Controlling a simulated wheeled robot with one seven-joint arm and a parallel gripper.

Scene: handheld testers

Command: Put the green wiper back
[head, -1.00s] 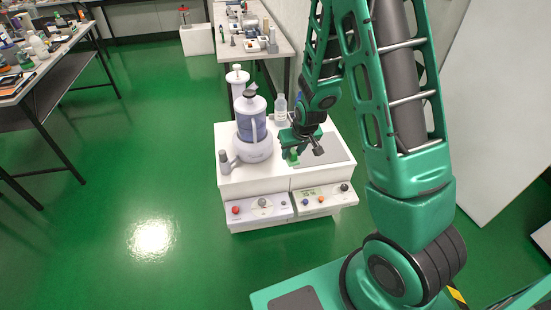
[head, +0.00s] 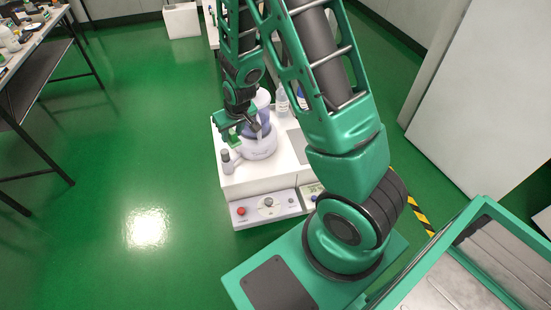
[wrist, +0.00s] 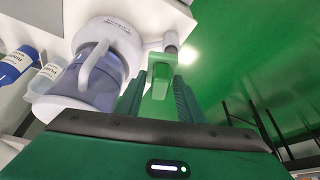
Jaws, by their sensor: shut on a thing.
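My gripper (head: 233,130) is shut on the green wiper (wrist: 160,80), with a finger on each side of it in the wrist view. In the head view the wiper is a small green piece (head: 234,139) under the gripper, above the left part of the white bench unit (head: 238,185). A short grey cylindrical post (head: 226,160) stands at the unit's left edge, a little below the gripper in the picture. The post also shows just beyond the wiper in the wrist view (wrist: 170,42). I cannot tell whether wiper and post touch.
A white machine with a blue-tinted jug (head: 258,148) stands close to the right of the gripper. Bottles (head: 282,101) are behind it. The unit's front has a red button (head: 241,211). A cluttered table (head: 35,50) is at the far left. Green floor lies clear between.

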